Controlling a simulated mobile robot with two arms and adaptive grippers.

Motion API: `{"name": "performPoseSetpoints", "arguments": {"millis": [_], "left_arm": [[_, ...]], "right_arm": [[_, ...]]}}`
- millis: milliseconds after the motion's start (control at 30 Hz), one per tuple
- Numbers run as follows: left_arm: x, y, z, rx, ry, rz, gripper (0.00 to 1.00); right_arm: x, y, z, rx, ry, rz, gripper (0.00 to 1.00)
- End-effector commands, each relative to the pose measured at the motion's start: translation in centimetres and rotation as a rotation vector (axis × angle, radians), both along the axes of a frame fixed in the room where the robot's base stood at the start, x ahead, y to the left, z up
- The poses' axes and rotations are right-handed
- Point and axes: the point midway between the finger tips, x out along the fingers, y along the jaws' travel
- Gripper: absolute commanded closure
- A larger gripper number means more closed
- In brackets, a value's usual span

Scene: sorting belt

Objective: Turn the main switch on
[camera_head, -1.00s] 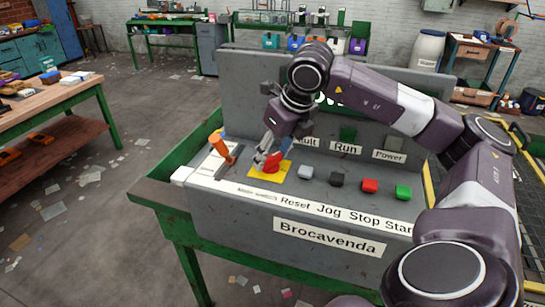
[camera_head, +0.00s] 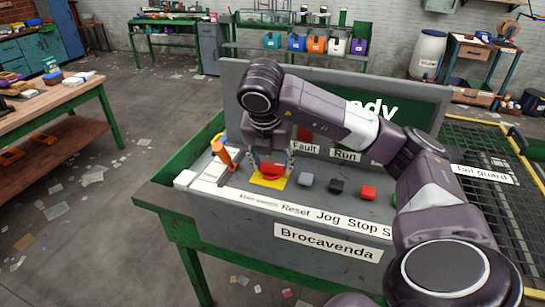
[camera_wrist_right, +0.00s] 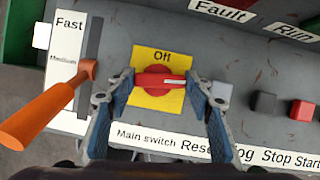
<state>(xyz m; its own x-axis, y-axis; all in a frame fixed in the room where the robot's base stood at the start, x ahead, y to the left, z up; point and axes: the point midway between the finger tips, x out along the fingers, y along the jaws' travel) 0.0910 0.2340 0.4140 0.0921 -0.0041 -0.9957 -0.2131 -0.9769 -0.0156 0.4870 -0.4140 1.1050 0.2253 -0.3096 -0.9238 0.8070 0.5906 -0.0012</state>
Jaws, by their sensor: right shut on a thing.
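The main switch is a red rotary knob (camera_wrist_right: 160,80) on a yellow plate (camera_wrist_right: 175,55), which reads "Off" at its top edge. The knob lies crosswise, its white mark at the right end. In the head view the red knob (camera_head: 270,170) is low on the grey console. My right gripper (camera_wrist_right: 160,83) is shut on the knob, one blue-padded finger at each end. In the head view my right gripper (camera_head: 271,163) points down over the switch. My left gripper is not in view.
An orange lever (camera_wrist_right: 45,105) stands left of the switch, beside the Fast/Medium scale. Grey, black and red push buttons (camera_head: 336,186) sit to the right. A display panel (camera_head: 390,112) rises behind. A wooden workbench (camera_head: 60,108) is at the left.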

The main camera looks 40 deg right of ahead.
Motion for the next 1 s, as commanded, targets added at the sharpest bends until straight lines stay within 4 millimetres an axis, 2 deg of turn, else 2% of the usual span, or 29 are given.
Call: {"name": "performPoseSetpoints", "arguments": {"millis": [33, 300, 900, 933, 1000], "left_arm": [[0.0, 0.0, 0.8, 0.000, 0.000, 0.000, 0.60], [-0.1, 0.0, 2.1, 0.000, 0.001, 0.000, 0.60], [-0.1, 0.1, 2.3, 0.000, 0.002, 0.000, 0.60], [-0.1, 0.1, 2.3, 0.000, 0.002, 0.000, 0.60], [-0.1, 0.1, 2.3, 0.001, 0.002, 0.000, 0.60]], "right_arm": [[0.1, 0.1, 0.5, 0.000, -0.002, -0.026, 0.77], [0.1, 0.1, 0.4, 0.000, -0.004, -0.137, 0.77], [0.1, 0.1, 0.1, 0.002, -0.004, -0.172, 0.77], [0.1, 0.1, 0.1, 0.002, -0.005, -0.172, 0.49], [0.1, 0.1, 0.1, 0.001, -0.004, -0.172, 0.42]]}}
